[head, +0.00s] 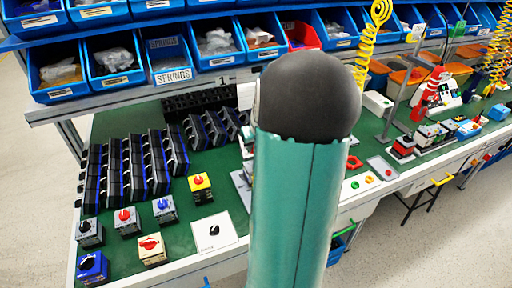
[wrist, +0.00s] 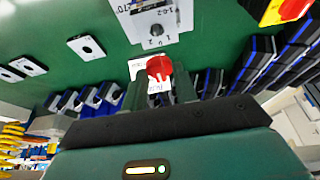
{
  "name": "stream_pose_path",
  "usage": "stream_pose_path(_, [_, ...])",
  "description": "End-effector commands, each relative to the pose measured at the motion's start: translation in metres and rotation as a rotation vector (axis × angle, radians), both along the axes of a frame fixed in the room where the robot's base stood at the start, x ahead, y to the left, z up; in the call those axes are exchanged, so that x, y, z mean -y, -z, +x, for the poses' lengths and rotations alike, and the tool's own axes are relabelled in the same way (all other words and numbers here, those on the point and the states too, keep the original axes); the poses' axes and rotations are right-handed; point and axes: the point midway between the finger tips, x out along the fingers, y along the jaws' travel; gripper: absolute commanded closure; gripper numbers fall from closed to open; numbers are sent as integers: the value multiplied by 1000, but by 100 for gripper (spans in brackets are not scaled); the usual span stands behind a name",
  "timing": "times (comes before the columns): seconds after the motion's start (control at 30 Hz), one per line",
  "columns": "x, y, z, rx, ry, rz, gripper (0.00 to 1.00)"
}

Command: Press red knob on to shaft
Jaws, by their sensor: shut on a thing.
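A red knob (wrist: 159,67) shows in the wrist view between the fingertips of my gripper (wrist: 160,80), which is shut on it. A white piece with dark markings shows just around the knob. Just beyond it is a grey metal fixture (wrist: 166,19) with a plate marked with numbers. A small shaft-like part (wrist: 157,29) stands at the plate's near edge. The knob is apart from this shaft in the picture; the height between them is unclear. In the head view my arm hides the gripper and the held knob.
Rows of black and blue modules (head: 132,162) stand behind. Blue bins (head: 113,63) line the shelf above. A white card (head: 215,233) lies on the green bench.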

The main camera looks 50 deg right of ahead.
Motion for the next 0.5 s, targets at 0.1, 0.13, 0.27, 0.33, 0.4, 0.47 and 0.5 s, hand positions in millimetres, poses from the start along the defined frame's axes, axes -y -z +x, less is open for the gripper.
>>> stream_pose_path(0.1, [-2, -1, 1, 0, -1, -2, 92])
stream_pose_path(0.13, [-2, -1, 2, 1, -1, -1, 92])
stream_pose_path(0.27, [-3, 0, 2, 0, -1, 0, 92])
stream_pose_path(0.33, [-3, -1, 3, 1, -1, -1, 92])
stream_pose_path(0.4, [-4, -1, 4, 0, -2, -1, 92])
stream_pose_path(0.47, [-4, 3, 4, 0, -1, 0, 92])
stream_pose_path(0.5, [-4, 5, 4, -1, -1, 1, 92])
